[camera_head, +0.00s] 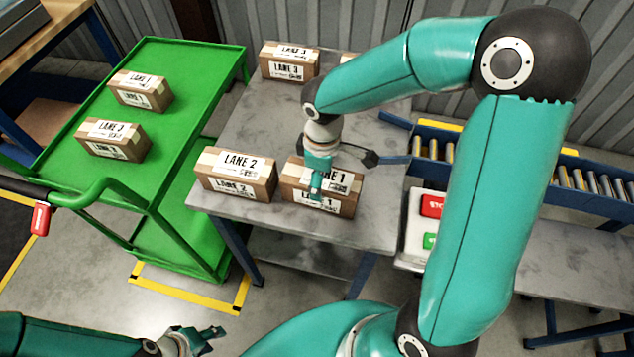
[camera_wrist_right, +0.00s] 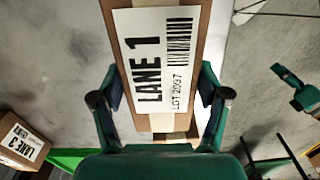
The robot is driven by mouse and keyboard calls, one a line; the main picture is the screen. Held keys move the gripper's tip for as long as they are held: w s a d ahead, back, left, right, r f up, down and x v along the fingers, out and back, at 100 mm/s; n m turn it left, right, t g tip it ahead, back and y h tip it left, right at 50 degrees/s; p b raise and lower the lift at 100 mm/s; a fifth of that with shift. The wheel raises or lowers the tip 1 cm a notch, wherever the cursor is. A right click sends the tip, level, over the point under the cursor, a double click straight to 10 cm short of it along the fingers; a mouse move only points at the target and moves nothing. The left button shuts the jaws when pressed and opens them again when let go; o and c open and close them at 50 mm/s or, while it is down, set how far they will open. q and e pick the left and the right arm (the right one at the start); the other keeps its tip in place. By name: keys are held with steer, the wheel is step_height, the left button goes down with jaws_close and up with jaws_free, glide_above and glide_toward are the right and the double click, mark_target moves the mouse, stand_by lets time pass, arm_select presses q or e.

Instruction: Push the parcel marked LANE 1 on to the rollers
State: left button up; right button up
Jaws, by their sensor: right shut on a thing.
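The LANE 1 parcel (camera_head: 345,200) is a brown carton with a white label on the grey table, near its front edge. It fills the upper middle of the right wrist view (camera_wrist_right: 140,120), its label facing the camera. My right gripper (camera_head: 342,172) reaches down over it and is shut on it, one finger on each long side; the fingers (camera_wrist_right: 160,98) show at both edges in the wrist view. The rollers (camera_head: 447,150) lie to the right in a blue frame, partly hidden by my right arm. My left gripper (camera_head: 208,340) is open and empty at the bottom.
A LANE 2 parcel (camera_head: 236,175) stands close to the left of the LANE 1 parcel. LANE 3 parcels (camera_head: 289,62) stand at the table's back. A green cart (camera_head: 185,75) at left carries two parcels. A control box with red and green buttons (camera_head: 432,206) is right of the table.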

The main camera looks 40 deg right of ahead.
steer(key=shift+w+d+p, duration=0.5)
steer(key=shift+w+d, duration=0.5)
steer(key=shift+d, duration=0.2)
steer(key=shift+w+d+p, duration=0.45)
steer(key=shift+w+d, duration=0.55)
steer(key=shift+d, duration=0.2)
steer(key=shift+n, duration=0.3)
steer(key=shift+w+d+p, duration=0.85)
steer(key=shift+w+d, duration=0.7)
steer(key=shift+d, duration=0.25)
steer(key=shift+w+d+p, duration=0.9)
steer(key=shift+w+d, duration=0.65)
steer(key=shift+d, duration=0.3)
steer(key=shift+w+d+p, duration=0.85)
steer(key=shift+w+d, duration=0.7)
steer(key=shift+d, duration=0.25)
steer(key=o, duration=0.9)
steer(key=shift+c, duration=0.2)
step_height(320, 180, up, 12)
